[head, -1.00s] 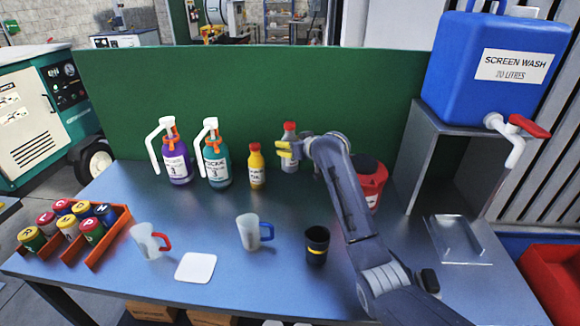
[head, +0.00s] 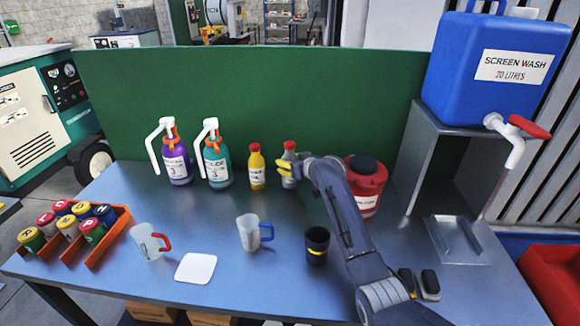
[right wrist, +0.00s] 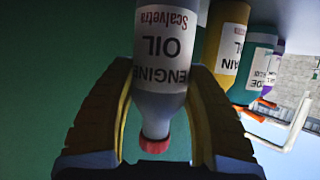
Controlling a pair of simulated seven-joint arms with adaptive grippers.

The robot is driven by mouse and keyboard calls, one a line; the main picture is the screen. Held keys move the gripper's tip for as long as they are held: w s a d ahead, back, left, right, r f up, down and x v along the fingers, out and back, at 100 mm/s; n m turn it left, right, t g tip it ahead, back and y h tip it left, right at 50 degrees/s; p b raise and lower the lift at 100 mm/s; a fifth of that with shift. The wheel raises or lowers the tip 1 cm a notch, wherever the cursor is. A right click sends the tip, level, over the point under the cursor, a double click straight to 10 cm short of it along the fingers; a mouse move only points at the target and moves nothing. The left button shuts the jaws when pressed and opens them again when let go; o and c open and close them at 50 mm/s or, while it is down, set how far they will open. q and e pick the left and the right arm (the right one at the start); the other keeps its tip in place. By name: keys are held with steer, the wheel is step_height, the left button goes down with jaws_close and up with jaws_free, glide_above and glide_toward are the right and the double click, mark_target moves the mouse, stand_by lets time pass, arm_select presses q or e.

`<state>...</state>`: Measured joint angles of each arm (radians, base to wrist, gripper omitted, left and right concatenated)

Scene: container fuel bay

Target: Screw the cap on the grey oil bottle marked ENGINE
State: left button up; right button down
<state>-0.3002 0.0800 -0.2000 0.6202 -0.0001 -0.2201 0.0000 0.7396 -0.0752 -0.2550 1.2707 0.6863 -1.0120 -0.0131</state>
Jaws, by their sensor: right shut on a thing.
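The grey oil bottle (head: 289,157) marked ENGINE stands upright at the back right of the table, just right of the yellow bottle. Its red cap (head: 289,145) sits on its neck; how tight it is cannot be told. In the right wrist view the bottle (right wrist: 163,60) appears upside down with the cap (right wrist: 155,144) lowest. My right gripper (head: 286,170) is shut on the bottle's body, one yellow-padded finger on each side. Whether the bottle's base touches the table is partly hidden by the gripper. My left gripper is not in view.
Left of the bottle stand a yellow bottle (head: 256,170), a teal pump bottle (head: 217,165) and a purple one (head: 177,163). A red can (head: 367,190) stands close on the right. Jugs (head: 247,232) and a black cup (head: 317,246) are in front. A green panel (head: 250,95) rises behind.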

steer(key=shift+f, duration=0.55)
steer(key=shift+f, duration=0.15)
steer(key=c, duration=0.6)
jaws_free()
